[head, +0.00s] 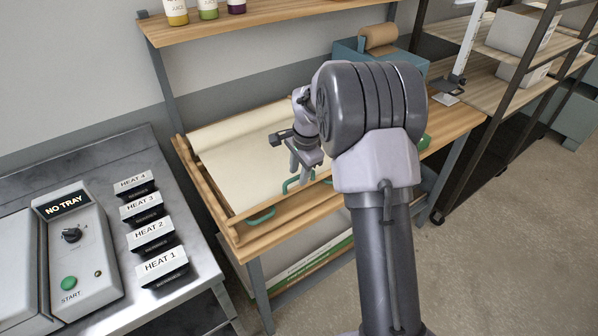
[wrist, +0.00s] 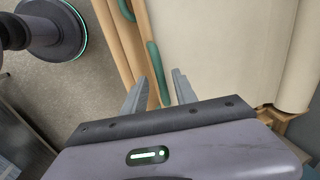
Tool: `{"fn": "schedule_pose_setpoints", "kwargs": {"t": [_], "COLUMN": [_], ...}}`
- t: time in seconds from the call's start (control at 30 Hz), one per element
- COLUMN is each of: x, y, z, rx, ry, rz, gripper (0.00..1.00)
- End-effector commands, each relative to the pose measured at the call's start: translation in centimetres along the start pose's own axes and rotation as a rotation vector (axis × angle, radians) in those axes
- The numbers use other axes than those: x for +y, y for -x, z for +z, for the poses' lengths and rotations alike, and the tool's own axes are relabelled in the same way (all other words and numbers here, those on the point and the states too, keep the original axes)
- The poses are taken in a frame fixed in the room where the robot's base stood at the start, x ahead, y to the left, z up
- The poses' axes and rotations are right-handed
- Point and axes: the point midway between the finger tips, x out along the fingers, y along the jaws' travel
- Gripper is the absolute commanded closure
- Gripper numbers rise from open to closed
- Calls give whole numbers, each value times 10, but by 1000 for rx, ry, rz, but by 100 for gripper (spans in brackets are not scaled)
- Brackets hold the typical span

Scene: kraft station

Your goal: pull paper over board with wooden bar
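The cream paper (head: 225,170) lies over the board on the wooden bench, with its roll (head: 235,128) along the back; both paper (wrist: 220,45) and roll (wrist: 298,60) show in the wrist view. The wooden bar (head: 285,211) runs along the front edge and carries green handles (head: 262,216). My gripper (head: 305,172) is over the bar near its middle handle (head: 292,183). In the wrist view, its two fingers (wrist: 160,77) are apart, with a green handle (wrist: 155,66) showing between them. I cannot tell whether they reach down around it.
A shelf (head: 240,25) with juice bottles hangs above the bench. A blue-grey box (head: 350,50) stands at the back right. A dark rack (head: 480,75) stands at right.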

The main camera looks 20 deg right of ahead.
Motion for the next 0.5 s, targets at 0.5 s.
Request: {"fn": "schedule_pose_setpoints", "kwargs": {"t": [0.5], "x": [-2], "y": [150], "z": [0], "rx": [1], "ry": [0], "rz": [-3], "gripper": [66]}}
